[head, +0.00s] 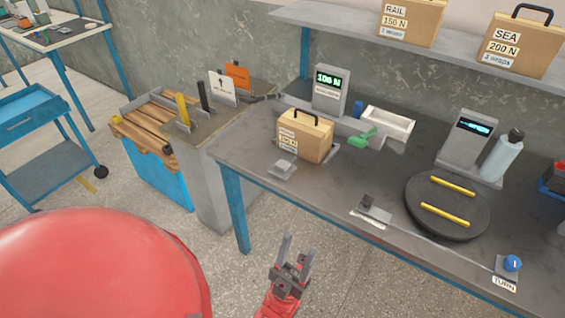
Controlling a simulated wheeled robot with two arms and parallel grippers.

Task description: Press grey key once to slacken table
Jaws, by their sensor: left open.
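A dark grey key (367,201) sits on a small plate with a white label at the workbench's front edge, left of the round turntable (415,217). The label is too small to read. A lighter grey key (284,164) sits on another plate near the left front corner. The turntable is dark and carries two yellow bars. My left gripper (298,245) is open and empty, in front of the bench edge over the floor, apart from both keys. My right gripper is not in view.
A tan case (305,136) stands behind the lighter key. A display (330,91) reads 100 N. Another display (471,138), a bottle (502,156) and a blue TURN knob (512,263) are near the turntable.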

